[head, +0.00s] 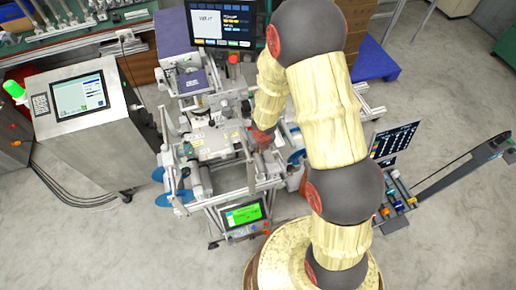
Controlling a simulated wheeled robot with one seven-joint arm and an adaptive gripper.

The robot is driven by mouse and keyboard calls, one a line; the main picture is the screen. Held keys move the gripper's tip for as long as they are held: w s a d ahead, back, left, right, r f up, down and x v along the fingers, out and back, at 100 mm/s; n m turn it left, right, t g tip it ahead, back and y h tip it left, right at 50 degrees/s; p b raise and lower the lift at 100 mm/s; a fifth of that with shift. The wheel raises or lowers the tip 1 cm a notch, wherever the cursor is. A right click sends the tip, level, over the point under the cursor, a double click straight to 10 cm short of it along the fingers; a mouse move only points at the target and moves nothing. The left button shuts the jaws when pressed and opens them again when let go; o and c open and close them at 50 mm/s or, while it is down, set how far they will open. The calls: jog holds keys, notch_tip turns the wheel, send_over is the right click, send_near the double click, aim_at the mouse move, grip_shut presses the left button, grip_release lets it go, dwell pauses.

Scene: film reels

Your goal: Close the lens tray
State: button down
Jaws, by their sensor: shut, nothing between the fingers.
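The machine with the blue reels (176,199) stands in the middle of the head view. A pale flat plate (212,148) lies on its upper frame, left of my arm's end. I cannot tell which part is the lens tray, or how far open it is. My gripper (262,140) is at the machine's right side, beside the metal frame. It is shut and holds nothing. Its fingertips are small and partly hidden by my wrist, and I cannot tell whether they touch the machine.
A steel cabinet with a screen (80,95) stands at the left, with cables on the floor. A monitor (222,22) stands behind the machine. A small green screen (243,215) is at its front. A stand with dark displays (395,140) is at the right. Front-left floor is clear.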

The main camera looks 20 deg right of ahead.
jog(key=shift+w+p, duration=1.85)
